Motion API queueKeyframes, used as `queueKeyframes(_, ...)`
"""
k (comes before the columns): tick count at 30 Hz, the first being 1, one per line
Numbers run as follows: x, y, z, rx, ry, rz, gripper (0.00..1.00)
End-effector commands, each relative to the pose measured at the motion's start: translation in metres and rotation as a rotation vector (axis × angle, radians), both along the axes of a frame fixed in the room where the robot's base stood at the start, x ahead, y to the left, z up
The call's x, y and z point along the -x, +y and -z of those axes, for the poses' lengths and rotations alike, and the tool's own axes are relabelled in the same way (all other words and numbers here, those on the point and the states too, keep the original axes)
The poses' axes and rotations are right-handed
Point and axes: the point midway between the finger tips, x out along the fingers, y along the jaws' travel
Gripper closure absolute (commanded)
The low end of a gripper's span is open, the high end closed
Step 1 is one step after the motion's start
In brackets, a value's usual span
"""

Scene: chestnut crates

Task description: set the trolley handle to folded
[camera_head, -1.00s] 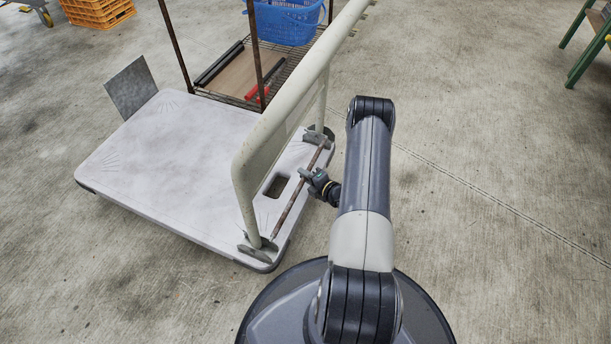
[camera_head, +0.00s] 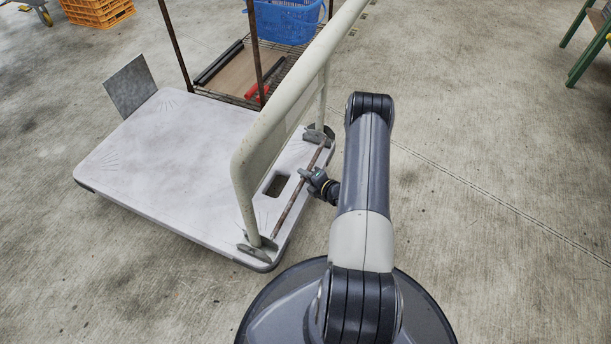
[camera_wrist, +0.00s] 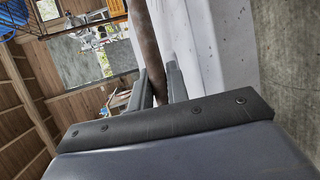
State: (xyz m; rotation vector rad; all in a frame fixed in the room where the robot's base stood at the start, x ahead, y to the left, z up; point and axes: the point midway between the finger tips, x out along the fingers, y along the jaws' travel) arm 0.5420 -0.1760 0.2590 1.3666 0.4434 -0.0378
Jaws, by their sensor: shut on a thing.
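The trolley has a pale platform deck (camera_head: 160,150) and a cream tubular handle (camera_head: 245,190) that stands upright at its near right end. A thin rusty bar (camera_head: 290,208) runs low between the handle's two grey hinge brackets, beside an oblong slot in the deck. My gripper (camera_head: 309,174) is shut on this bar around its middle. In the wrist view the fingers (camera_wrist: 158,86) sit either side of the brown bar (camera_wrist: 147,45). The fingertips' exact contact with it is small and hard to see in the head view.
A wire rack (camera_head: 290,72) with a blue basket (camera_head: 286,20) stands behind the deck. A grey plate (camera_head: 130,87) stands at its far left edge. An orange crate (camera_head: 98,10) is at the far left, a green-legged stand (camera_head: 586,45) at the far right. The right-hand floor is clear.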

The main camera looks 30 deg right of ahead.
Motion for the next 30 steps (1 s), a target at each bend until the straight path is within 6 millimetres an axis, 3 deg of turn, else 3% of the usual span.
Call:
queueKeyframes(28, -0.0020, 0.0009, -0.0016, 0.002, -0.006, -0.006, 1.00)
queueKeyframes(29, -0.0020, 0.0009, -0.0016, 0.002, -0.006, -0.006, 0.82)
queueKeyframes(30, -0.0020, 0.0008, -0.0016, 0.002, -0.006, -0.005, 0.78)
